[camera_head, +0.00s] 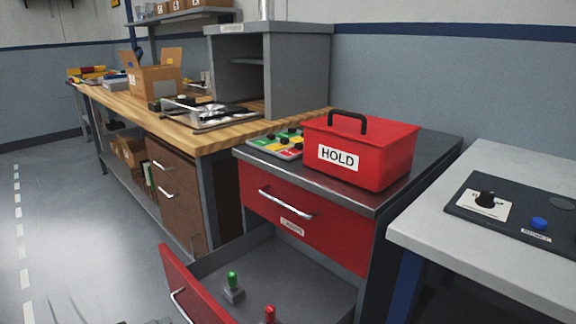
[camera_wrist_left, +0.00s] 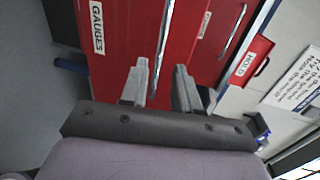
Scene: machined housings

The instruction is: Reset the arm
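In the left wrist view, my left gripper (camera_wrist_left: 160,85) has its two grey fingers apart. It faces the red front of a drawer labelled GAUGES (camera_wrist_left: 97,40). A silver drawer handle (camera_wrist_left: 164,45) runs down to between the fingers; I cannot tell whether they touch it. Nothing is visibly gripped. In the head view, no gripper shows clearly; only faint grey shapes appear at the bottom left edge. The lower red drawer (camera_head: 180,285) stands open, with a green-topped piece (camera_head: 233,287) and a red-topped piece (camera_head: 270,314) inside. My right gripper is not in view.
A red HOLD box (camera_head: 360,152) with a black handle stands on the cabinet, beside a tray of coloured controls (camera_head: 277,143). The upper drawer (camera_head: 305,222) is shut. A pale table (camera_head: 490,245) with a dark panel is at right, a wooden bench (camera_head: 205,136) at left. Open floor lies left.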

